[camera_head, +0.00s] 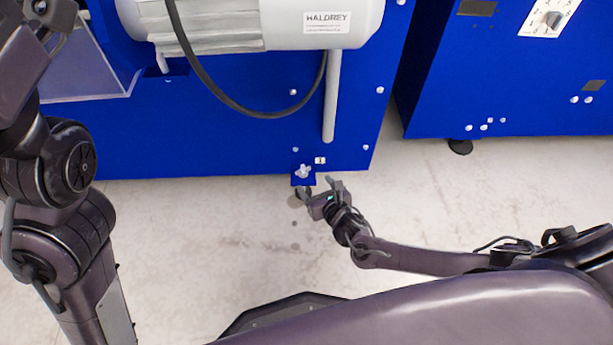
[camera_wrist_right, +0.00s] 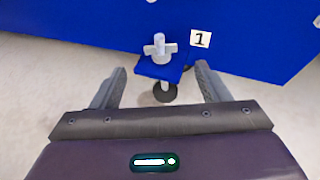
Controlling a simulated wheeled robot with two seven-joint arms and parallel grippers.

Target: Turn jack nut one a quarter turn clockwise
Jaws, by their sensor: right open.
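Jack nut one (camera_head: 303,172) is a small pale grey nut with side lugs on a blue bracket at the bottom edge of the blue machine. In the right wrist view the nut (camera_wrist_right: 160,48) sits upright on the bracket (camera_wrist_right: 162,70), left of a white label "1" (camera_wrist_right: 201,39). A threaded stem and dark round foot (camera_wrist_right: 165,93) show below. My right gripper (camera_head: 319,188) is open and empty, just in front of the bracket. In the wrist view its fingers stand apart on either side of the bracket, with the nut beyond their tips. My left gripper is out of view.
A second blue cabinet (camera_head: 480,80) stands at right. The pale floor (camera_head: 200,240) in front is clear.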

